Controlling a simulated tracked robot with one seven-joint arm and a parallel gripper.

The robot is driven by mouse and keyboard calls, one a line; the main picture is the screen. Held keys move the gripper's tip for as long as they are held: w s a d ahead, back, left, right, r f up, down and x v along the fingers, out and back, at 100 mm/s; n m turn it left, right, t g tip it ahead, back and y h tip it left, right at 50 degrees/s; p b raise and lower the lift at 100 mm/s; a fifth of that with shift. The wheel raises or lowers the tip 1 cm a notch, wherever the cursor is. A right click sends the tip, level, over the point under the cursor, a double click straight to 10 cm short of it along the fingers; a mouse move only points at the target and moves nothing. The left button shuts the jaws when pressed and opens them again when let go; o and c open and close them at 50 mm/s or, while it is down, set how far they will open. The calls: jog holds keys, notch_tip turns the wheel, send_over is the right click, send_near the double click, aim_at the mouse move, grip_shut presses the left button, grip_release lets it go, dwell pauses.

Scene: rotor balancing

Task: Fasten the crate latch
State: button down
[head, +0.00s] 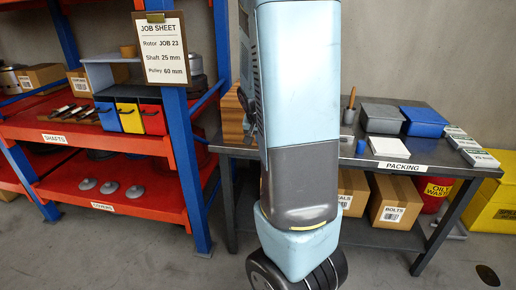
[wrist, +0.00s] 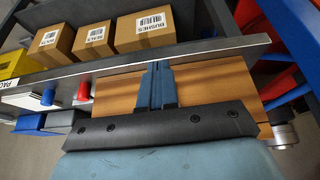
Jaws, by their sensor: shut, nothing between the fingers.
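A brown wooden crate (head: 232,116) stands on the packing table, mostly hidden behind my arm in the head view. Its wooden surface (wrist: 215,82) spans the middle of the wrist view, behind my gripper. My gripper (wrist: 155,66) is shut and empty, its two blue fingers together in front of the wood. Their tips reach the grey table edge in the picture; I cannot tell whether they touch anything. I cannot make out the latch in either view. The gripper is hidden in the head view.
The packing table (head: 436,160) holds a grey bin (head: 382,118), a blue bin (head: 424,121) and a white block (head: 389,147). Cardboard boxes (head: 393,200) sit on its lower shelf. A red shelf rack (head: 110,190) stands left.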

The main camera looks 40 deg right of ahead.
jog(key=shift+s+a, duration=2)
jog(key=shift+s, duration=0.1)
jog(key=s+a+r+n+t+y, duration=0.2)
jog(key=s+a+r+n, duration=0.7)
jog(key=s+a+r, duration=0.6)
jog(key=a+r+y, duration=0.1)
jog(key=a+r, duration=0.2)
jog(key=a, duration=0.1)
jog(key=shift+r+y, duration=0.3)
jog(key=shift+r, duration=0.1)
jog(key=shift+s, duration=0.1)
